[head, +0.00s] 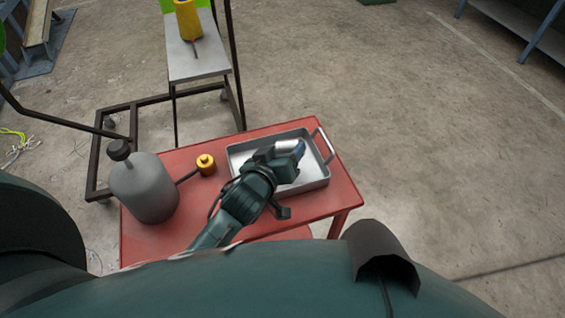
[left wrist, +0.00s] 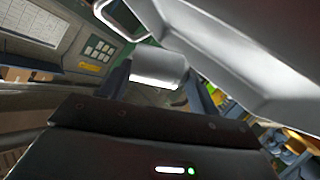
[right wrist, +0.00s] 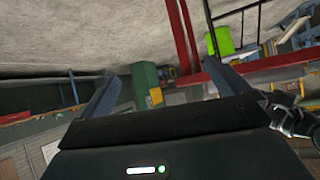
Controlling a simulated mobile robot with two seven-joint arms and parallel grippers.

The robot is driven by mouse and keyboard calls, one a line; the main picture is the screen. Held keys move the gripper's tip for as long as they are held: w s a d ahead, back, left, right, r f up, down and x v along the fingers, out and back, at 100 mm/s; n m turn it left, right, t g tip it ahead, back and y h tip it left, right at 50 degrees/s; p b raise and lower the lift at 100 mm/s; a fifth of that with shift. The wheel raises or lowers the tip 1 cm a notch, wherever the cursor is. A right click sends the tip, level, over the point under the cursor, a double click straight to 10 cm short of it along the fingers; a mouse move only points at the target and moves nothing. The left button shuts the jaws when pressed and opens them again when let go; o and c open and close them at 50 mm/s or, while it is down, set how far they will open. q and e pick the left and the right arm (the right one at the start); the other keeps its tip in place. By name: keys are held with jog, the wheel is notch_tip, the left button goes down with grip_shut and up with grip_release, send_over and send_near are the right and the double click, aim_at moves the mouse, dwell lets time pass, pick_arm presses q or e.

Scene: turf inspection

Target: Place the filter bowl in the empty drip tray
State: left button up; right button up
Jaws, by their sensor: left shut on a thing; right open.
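My left gripper (head: 290,151) is over the grey metal drip tray (head: 318,184) on the red cart, shut on a small silvery cylinder, the filter bowl (head: 286,145). In the left wrist view the bowl (left wrist: 158,66) lies crosswise between the fingers, with the tray wall (left wrist: 240,45) close by at upper right. I cannot tell whether the bowl touches the tray floor. No other object shows in the visible part of the tray. My right gripper (right wrist: 160,88) is open and empty in the right wrist view, away from the tray.
On the red cart (head: 180,158), left of the tray, stand a grey bottle with a black cap (head: 148,188) and a small yellow-orange fitting (head: 206,164). A wheeled frame with a grey shelf (head: 197,58) stands behind.

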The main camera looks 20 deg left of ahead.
pick_arm(q)
notch_tip(320, 180, down, 4)
jog(key=shift+r, duration=0.25)
jog(key=shift+f, duration=0.15)
pick_arm(e)
jog(key=shift+w+a+r, duration=0.2)
jog(key=shift+w+r, duration=0.25)
pick_arm(q)
jog(key=shift+f+b, duration=0.2)
jog(key=shift+b, duration=0.15)
jog(key=o, duration=1.4)
jog(key=shift+o, duration=0.2)
pick_arm(e)
jog(key=shift+f, duration=0.1)
